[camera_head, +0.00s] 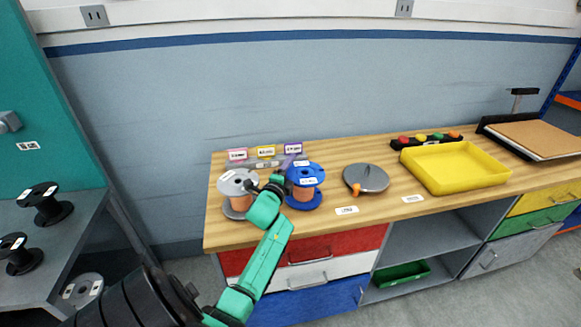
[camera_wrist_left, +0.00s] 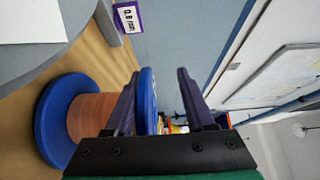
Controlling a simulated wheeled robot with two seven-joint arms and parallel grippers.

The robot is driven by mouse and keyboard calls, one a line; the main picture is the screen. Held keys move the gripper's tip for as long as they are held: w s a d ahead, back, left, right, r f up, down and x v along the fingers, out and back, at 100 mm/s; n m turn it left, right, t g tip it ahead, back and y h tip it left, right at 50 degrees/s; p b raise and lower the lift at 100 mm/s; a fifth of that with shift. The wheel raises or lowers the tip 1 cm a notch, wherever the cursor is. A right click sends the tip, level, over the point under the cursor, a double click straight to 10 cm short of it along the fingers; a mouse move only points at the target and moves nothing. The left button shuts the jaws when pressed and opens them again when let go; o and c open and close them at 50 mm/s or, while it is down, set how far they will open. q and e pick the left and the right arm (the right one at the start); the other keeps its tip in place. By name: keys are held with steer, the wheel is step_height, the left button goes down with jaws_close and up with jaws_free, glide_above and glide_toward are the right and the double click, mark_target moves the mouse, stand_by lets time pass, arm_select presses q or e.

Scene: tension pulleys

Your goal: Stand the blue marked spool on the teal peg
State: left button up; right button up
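The blue spool (camera_head: 306,172), wound with copper-coloured wire, stands upright on the wooden bench, with a white label on its top flange. In the left wrist view its lower flange and wire (camera_wrist_left: 90,115) are at left, and its top flange (camera_wrist_left: 148,95) shows edge-on between my fingers. My left gripper (camera_head: 282,180) is at the spool's top left in the head view. In the wrist view the left gripper (camera_wrist_left: 160,98) is open around the flange rim, with a clear gap on the right finger's side. I cannot make out a teal peg. My right gripper is out of view.
A grey spool (camera_head: 238,182) stands just left of the blue one. Small label stands (camera_head: 265,152) are behind. A grey disc (camera_head: 366,178), yellow tray (camera_head: 455,168) and button strip (camera_head: 427,140) lie rightward. Black spools (camera_head: 45,203) stand on a grey shelf by a teal panel (camera_head: 50,110).

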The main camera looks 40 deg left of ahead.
arm_select(q)
steer(key=shift+s, duration=0.2)
steer(key=b+v, duration=0.1)
steer(key=v, duration=1.3)
steer(key=shift+d, duration=0.15)
